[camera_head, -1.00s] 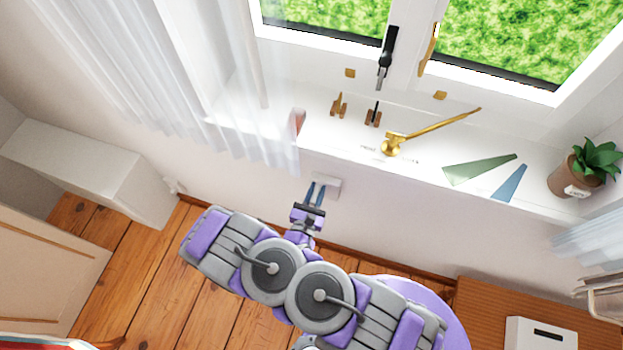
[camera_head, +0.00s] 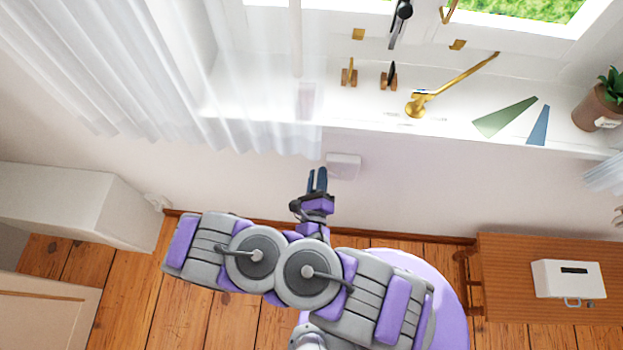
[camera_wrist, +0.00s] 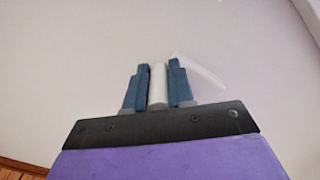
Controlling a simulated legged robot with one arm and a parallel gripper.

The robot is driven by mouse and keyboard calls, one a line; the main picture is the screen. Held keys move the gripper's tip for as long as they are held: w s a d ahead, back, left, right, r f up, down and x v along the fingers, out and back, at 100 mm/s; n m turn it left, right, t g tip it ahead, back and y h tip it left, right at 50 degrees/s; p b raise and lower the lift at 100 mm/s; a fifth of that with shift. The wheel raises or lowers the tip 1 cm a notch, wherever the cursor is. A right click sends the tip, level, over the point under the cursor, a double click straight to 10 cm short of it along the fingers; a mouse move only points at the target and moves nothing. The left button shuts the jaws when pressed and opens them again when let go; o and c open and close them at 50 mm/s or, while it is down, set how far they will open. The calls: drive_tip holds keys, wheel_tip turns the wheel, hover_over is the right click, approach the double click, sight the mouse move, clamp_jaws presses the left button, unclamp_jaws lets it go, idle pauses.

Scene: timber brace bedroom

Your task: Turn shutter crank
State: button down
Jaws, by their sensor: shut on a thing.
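The shutter crank shows as a pale box (camera_head: 343,165) on the wall below the window sill. In the wrist view its white handle (camera_wrist: 157,83) stands between the two blue fingers of my gripper (camera_wrist: 156,80), and the fingers are shut on it. A corner of the pale box (camera_wrist: 203,76) shows just behind the right finger. In the head view my gripper (camera_head: 317,180) is just below and left of the box, and the handle is hidden behind the fingers.
A sheer curtain (camera_head: 150,60) hangs at left. A wooden table (camera_head: 500,265) with a white box stands at right.

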drive_tip(key=shift+f+n+b, duration=0.15)
drive_tip(key=shift+n+b, duration=0.15)
drive_tip(key=shift+b, duration=0.05)
drive_tip(key=shift+a, duration=0.15)
drive_tip(key=c, duration=1)
unclamp_jaws()
drive_tip(key=shift+o, duration=0.2)
